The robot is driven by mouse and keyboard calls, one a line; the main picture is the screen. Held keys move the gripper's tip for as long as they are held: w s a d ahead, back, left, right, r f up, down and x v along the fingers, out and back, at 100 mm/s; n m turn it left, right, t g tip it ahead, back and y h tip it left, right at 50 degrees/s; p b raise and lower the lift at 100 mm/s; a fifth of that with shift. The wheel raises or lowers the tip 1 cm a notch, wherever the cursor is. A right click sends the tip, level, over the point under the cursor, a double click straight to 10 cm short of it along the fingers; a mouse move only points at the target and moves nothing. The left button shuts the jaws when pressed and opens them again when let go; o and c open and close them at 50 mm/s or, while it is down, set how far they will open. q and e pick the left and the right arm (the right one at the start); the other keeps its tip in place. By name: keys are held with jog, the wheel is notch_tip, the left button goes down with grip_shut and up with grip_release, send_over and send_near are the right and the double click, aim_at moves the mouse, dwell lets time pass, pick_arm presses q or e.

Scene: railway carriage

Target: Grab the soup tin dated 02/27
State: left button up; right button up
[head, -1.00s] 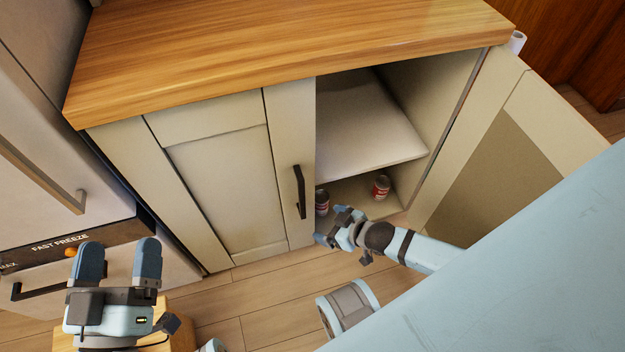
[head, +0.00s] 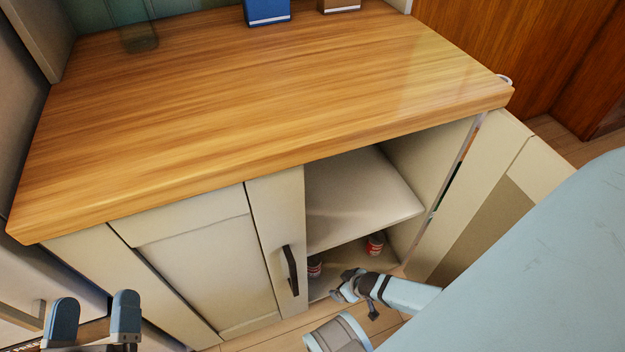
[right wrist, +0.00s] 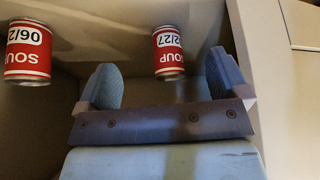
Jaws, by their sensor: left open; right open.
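Two red soup tins stand in the low compartment of the open cupboard, one at left (head: 315,266) and one at right (head: 375,244) in the head view. In the right wrist view, one tin (right wrist: 168,55) has a date label that shows "2/27", its start cut by the angle. The other tin (right wrist: 28,52) has a different date, starting "06/2". I cannot tell surely which is which in the head view. My right gripper (right wrist: 163,88) is open and empty, its fingers short of the 02/27 tin. My left gripper (head: 95,318) is open and empty, away from the cupboard.
A shelf (head: 350,205) lies above the tins. The cupboard's right door (head: 490,200) stands open; its left door (head: 205,265) is shut, with a dark handle. The wooden worktop (head: 250,110) is above, with a blue box (head: 267,10) at the back.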

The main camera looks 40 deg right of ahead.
aim_at(315, 260)
jog(key=w+b, duration=0.1)
jog(key=w, duration=0.2)
jog(key=w+a+b, duration=0.1)
jog(key=w+b, duration=0.1)
jog(key=w, duration=0.1)
jog(key=w+b, duration=0.2)
jog(key=w, duration=0.1)
jog(key=shift+w+a+f, duration=0.2)
jog(key=shift+a, duration=0.1)
jog(key=shift+w+a+r+b, duration=0.1)
jog(key=shift+w+b, duration=0.3)
jog(key=shift+w, duration=0.45)
jog(key=shift+w+a+b, duration=0.1)
jog(key=shift+w+b, duration=0.3)
jog(key=shift+w, duration=0.1)
jog(key=b+x, duration=0.3)
jog(key=b, duration=0.1)
jog(key=shift+f, duration=0.35)
jog(key=shift+w+a+f+b, duration=0.1)
jog(key=shift+w+f+b, duration=0.4)
jog(key=shift+b, duration=0.4)
pick_arm(q)
jog(key=w+f+m+g, duration=0.2)
jog(key=w+f+m, duration=0.1)
jog(key=f, duration=0.6)
jog(key=shift+a+f+m+h, duration=0.15)
jog(key=shift+a+m+h, duration=0.25)
jog(key=shift+m, duration=0.4)
jog(key=shift+w, duration=0.1)
